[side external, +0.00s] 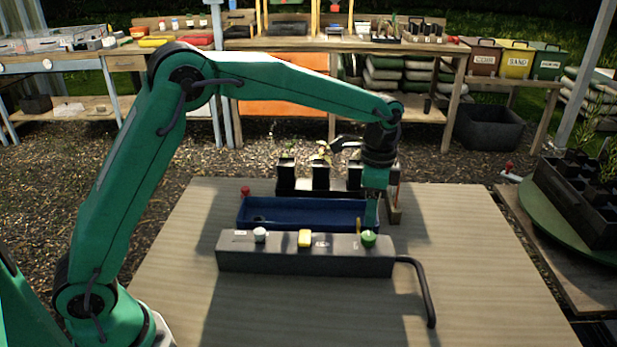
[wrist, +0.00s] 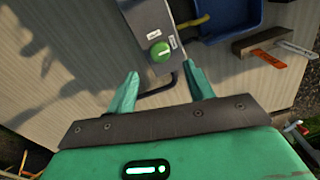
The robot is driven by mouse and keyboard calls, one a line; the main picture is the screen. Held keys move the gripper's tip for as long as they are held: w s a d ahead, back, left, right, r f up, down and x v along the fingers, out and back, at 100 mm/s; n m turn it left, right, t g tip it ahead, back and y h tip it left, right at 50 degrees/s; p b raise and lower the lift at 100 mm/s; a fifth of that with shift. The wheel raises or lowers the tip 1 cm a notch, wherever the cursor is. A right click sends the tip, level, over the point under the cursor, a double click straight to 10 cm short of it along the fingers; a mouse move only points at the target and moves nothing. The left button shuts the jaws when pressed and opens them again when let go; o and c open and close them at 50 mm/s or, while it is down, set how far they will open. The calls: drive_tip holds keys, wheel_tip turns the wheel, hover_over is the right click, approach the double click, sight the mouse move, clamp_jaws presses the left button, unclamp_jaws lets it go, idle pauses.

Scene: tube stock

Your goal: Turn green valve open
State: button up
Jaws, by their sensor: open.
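The green valve (side external: 368,239) is a round knob on top of the right end of a dark control box (side external: 300,262). It also shows in the wrist view (wrist: 160,51), with a light mark across it and small white labels beside it. My gripper (side external: 372,215) points down just above and behind the knob in the side view. In the wrist view my gripper (wrist: 161,74) has its two green fingers spread apart with nothing between them. The knob lies just beyond the fingertips, and no contact shows.
A white knob (side external: 260,234) and a yellow knob (side external: 305,238) share the box. A black hose (side external: 424,285) curves from its right end. A blue tray (side external: 290,214) and dark pots (side external: 320,176) stand behind. A wooden block with tags (wrist: 262,42) sits near. The table's front is clear.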

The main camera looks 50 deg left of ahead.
sight(368, 235)
drive_tip(key=shift+f, duration=3.65)
drive_tip(key=c, duration=1)
